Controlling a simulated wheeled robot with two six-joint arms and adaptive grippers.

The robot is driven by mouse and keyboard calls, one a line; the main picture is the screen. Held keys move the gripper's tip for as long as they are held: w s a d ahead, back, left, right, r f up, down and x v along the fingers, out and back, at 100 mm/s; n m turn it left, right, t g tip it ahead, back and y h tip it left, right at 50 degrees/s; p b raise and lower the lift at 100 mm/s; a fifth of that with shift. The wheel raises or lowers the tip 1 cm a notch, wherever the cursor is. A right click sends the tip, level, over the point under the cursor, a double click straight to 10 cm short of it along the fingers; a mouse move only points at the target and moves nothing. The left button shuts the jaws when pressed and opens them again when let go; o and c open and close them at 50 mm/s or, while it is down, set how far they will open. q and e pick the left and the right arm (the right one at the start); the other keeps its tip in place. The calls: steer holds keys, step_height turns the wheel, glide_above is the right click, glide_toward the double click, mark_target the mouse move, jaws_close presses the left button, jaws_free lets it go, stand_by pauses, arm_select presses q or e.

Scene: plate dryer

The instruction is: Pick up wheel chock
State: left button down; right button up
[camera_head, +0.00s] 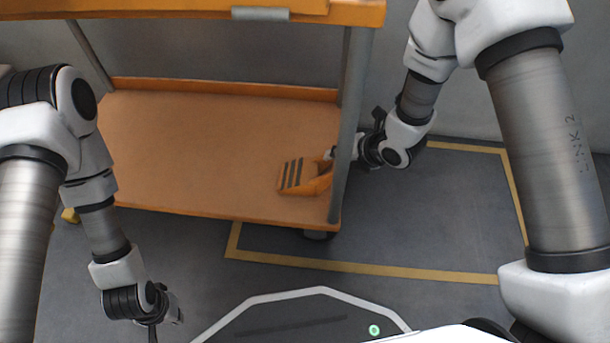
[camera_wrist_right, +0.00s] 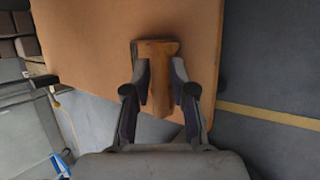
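The wheel chock (camera_head: 304,178) is an orange wedge with dark stripes. It is at the front right corner of the cart's lower shelf, next to the corner post. My right gripper (camera_head: 331,155) reaches in from the right behind the post, which partly hides it. The chock seems to rest on the shelf. My left gripper (camera_head: 166,318) hangs at the lower left, away from the cart, its fingers apart and empty.
The orange cart's lower shelf (camera_head: 190,150) is otherwise bare. Its grey corner post (camera_head: 352,110) stands close to my right gripper, and the upper shelf (camera_head: 190,12) is above. Yellow floor tape (camera_head: 370,268) outlines clear floor to the right.

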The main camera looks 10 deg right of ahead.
jaws_close()
steer(key=shift+r, duration=0.15)
